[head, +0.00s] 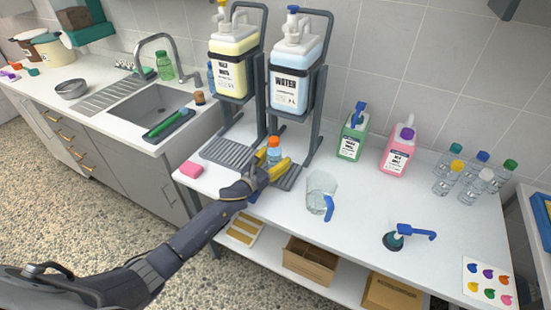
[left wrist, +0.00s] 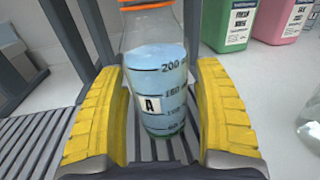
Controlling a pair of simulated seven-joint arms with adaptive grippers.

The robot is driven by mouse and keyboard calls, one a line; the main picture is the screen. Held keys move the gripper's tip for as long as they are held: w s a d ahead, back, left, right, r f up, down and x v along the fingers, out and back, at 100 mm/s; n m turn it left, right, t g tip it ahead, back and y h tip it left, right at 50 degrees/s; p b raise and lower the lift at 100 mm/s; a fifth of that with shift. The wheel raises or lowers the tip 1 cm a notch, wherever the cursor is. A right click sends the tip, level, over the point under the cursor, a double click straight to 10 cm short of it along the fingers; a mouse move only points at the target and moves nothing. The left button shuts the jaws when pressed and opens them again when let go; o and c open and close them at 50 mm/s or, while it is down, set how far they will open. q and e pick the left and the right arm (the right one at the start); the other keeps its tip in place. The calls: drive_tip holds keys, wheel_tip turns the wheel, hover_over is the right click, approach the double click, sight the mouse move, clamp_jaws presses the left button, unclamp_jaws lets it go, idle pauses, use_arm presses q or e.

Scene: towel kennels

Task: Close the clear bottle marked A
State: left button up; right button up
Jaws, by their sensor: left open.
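The clear bottle marked A (head: 274,157) stands upright on the drip tray under the WATER dispenser, with orange at its top. In the left wrist view the bottle (left wrist: 158,95) holds pale blue liquid up to about the 200 mark, and its label faces me. Its top is cut off there, so I cannot tell how the orange part sits. My left gripper (head: 269,168) is around the bottle's lower part. Its yellow fingers (left wrist: 160,115) are open, one on each side, with a gap visible at least on the right. My right gripper is not in view.
Dispensers with yellow (head: 232,65) and blue liquid (head: 291,80) stand behind on grey frames. A clear jug (head: 318,190) is right of the bottle, and a blue-handled pump (head: 405,235) is farther right. Green (head: 353,135) and pink jugs (head: 397,150) stand behind.

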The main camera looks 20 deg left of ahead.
use_arm(q)
drive_tip(key=shift+r, duration=0.2)
drive_tip(key=v, duration=1.2)
